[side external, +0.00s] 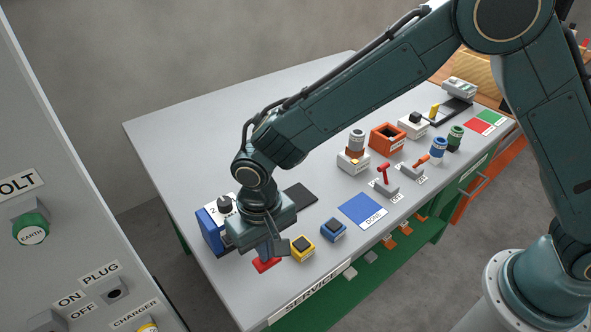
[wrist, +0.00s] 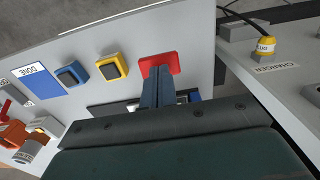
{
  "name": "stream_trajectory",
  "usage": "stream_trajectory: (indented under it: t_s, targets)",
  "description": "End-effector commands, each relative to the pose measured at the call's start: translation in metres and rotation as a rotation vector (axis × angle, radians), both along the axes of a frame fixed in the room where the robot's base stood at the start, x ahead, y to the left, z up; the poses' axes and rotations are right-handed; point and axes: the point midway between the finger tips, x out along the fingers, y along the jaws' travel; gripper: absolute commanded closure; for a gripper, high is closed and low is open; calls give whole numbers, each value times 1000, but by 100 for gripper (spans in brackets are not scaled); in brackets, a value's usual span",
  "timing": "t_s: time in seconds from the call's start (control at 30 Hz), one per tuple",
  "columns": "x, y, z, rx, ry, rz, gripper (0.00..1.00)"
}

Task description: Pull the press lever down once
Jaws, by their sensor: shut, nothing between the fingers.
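No part is clearly readable as a press lever. A blue box (side external: 209,230) with a black knob (side external: 224,203) on top stands at the table's left end, partly hidden by my gripper (side external: 268,254). A small red-handled lever (side external: 383,172) and an orange-handled one (side external: 423,160) stand on grey bases farther right, well away from my gripper.
Yellow (side external: 302,248) and blue (side external: 333,229) button boxes sit close to the right of my gripper. A blue DONE pad (side external: 362,210) lies beyond them. A tall grey panel (side external: 70,220) stands in the left foreground. The table's back left (side external: 190,140) is clear.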

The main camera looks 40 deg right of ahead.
Motion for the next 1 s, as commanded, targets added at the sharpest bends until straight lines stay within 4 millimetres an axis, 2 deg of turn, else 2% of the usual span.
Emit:
stream_trajectory:
  t_s: [0.27, 0.43, 1.0]
  targets:
    - [0, 0, -8, -1, 1, 0, 100]
    - [0, 0, -6, 0, 0, 0, 100]
    - [0, 0, 24, 1, -1, 0, 100]
